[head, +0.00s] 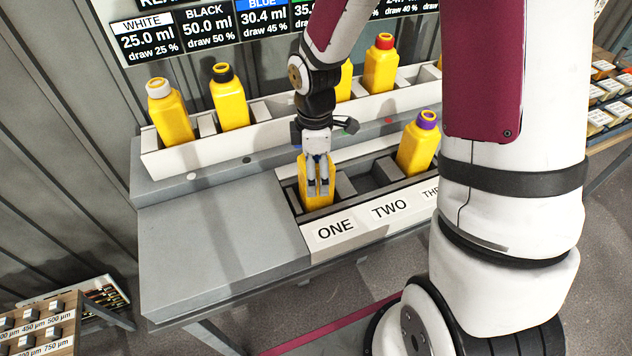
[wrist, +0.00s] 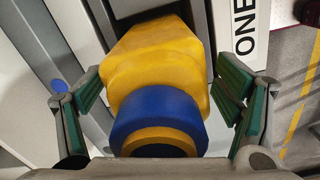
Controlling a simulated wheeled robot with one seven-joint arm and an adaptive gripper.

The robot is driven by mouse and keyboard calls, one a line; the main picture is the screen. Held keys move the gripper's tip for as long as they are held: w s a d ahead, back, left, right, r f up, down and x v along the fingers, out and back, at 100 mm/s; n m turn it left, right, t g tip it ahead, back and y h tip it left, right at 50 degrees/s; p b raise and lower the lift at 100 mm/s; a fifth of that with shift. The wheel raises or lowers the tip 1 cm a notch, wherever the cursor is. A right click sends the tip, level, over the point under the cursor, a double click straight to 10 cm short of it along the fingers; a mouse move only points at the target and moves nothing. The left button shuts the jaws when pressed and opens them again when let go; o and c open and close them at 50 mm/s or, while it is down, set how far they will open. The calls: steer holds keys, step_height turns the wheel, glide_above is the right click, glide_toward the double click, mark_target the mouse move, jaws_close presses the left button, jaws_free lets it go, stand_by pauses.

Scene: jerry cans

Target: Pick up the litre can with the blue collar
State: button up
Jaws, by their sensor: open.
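The yellow litre can with the blue collar (wrist: 158,120) fills the middle of the wrist view, seen from its collar end. In the head view the yellow can (head: 317,196) stands in the slot marked ONE, and my gripper hides its collar. My gripper (head: 318,192) is above and in front of the can, pointing down. In the wrist view my gripper's two green-padded fingers (wrist: 160,108) are open, one on each side of the collar, with a gap showing at each side.
A can with a purple collar (head: 417,142) stands in the front rack to the right; slot TWO between is empty. Cans with white (head: 170,112), black (head: 229,97) and red (head: 381,64) collars stand in the back rack (head: 190,160). The grey bench top (head: 210,235) at left is clear.

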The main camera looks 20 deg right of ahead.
steer(key=c, duration=1.2)
steer(key=shift+r, duration=0.1)
